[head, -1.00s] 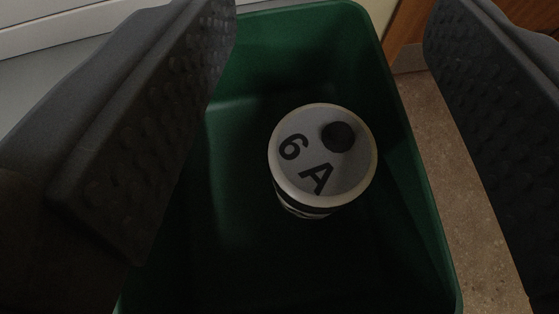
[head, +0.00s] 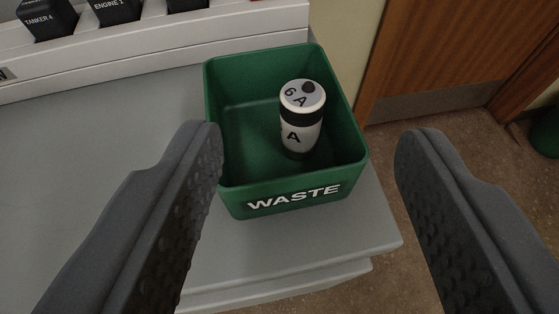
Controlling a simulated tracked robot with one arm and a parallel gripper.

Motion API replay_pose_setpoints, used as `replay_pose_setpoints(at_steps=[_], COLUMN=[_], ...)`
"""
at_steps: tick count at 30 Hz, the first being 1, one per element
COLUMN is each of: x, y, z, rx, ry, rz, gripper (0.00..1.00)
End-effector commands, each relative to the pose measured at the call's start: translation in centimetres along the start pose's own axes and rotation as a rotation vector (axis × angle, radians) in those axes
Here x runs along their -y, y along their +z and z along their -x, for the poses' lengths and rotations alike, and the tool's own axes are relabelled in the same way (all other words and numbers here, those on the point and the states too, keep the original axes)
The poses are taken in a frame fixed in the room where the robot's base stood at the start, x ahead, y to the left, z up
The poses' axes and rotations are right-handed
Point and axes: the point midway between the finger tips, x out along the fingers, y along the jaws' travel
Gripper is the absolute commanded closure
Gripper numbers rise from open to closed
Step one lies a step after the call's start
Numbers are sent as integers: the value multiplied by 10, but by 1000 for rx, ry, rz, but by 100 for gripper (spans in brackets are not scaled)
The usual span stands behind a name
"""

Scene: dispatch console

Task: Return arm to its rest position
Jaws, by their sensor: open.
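My gripper (head: 308,143) is open and empty, with its two dark padded fingers spread wide at the left and right of the head view. Between and beyond the fingers is a green bin (head: 290,198) marked WASTE, standing on the corner of a grey desk. A white and black cylinder (head: 301,128) stands upright inside the bin, with "6 A" and a black dot on its top and an "A" on its side. The fingers do not touch the cylinder.
The grey desk (head: 90,170) is clear at the left. A white console ledge (head: 150,50) behind holds black blocks labelled TANKER 4 (head: 48,18) and ENGINE 1 (head: 115,10). At the right are a brown wooden door (head: 430,50) and the floor, with a green object (head: 546,135) at the edge.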

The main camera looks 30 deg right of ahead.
Motion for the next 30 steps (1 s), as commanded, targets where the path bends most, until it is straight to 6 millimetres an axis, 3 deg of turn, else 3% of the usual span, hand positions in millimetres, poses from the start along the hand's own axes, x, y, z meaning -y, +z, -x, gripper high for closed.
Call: replay_pose_setpoints(at_steps=[4, 14, 17, 20, 23, 27, 30], x=[1, 1, 10, 32, 60, 88, 95], y=[0, 0, -10, -35, -77, -141, -186], z=[10, 13, 20, 38, 72, 134, 182], rx=[-1, 0, -2, -4, -11, -31, -57], ry=[-2, -2, -18, -58, -124, -227, -301], rz=[0, 0, 0, 4, 16, 47, 72], gripper=[48, 48, 48, 48, 48, 48, 48])
